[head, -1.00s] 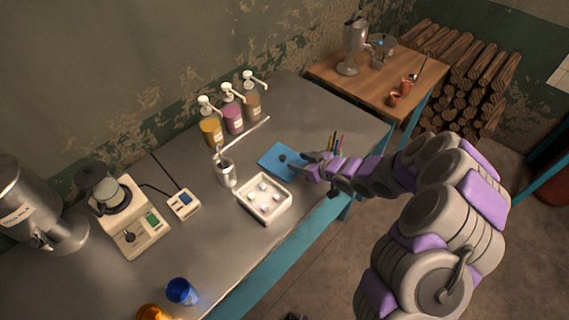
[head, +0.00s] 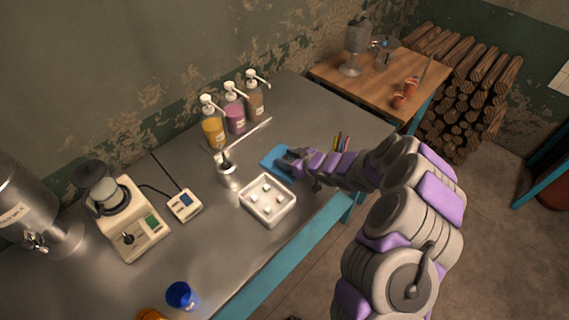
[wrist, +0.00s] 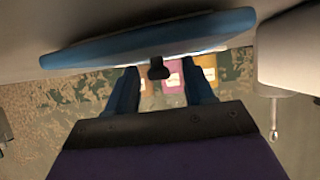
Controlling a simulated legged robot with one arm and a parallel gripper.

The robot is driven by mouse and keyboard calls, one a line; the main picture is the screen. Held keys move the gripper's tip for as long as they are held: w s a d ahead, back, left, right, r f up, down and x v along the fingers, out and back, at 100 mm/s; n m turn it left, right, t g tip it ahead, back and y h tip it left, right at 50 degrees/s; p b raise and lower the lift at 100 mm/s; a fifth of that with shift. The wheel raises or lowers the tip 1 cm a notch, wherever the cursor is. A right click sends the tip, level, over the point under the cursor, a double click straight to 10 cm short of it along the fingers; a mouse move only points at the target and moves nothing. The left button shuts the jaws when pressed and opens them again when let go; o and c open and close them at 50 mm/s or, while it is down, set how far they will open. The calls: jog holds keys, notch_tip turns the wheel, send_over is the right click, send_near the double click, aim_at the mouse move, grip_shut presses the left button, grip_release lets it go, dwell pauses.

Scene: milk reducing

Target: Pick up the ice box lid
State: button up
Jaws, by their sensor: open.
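The ice box lid is a flat blue square with a dark knob, lying on the grey metal table; its left part (head: 270,162) shows in the head view. In the wrist view, the lid (wrist: 150,38) spans the top, seen nearly edge-on. My gripper (head: 290,161) covers the lid's right part in the head view. In the wrist view, my gripper (wrist: 160,76) is open, with the dark knob (wrist: 158,69) between its fingertips; no finger clearly touches it. The white ice box (head: 267,201) stands open in front of the lid with several pale cubes inside.
A metal cup with a long stirrer (head: 228,172) stands left of the lid. Several pump bottles (head: 235,113) stand behind it. Coloured pens (head: 341,143) are near my forearm. The table's teal front edge (head: 275,260) runs along the near side.

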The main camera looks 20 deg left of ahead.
jog(key=shift+d+r, duration=0.1)
jog(key=shift+d, duration=0.4)
jog(key=c, duration=0.4)
jog(key=shift+a, duration=0.25)
grip_shut()
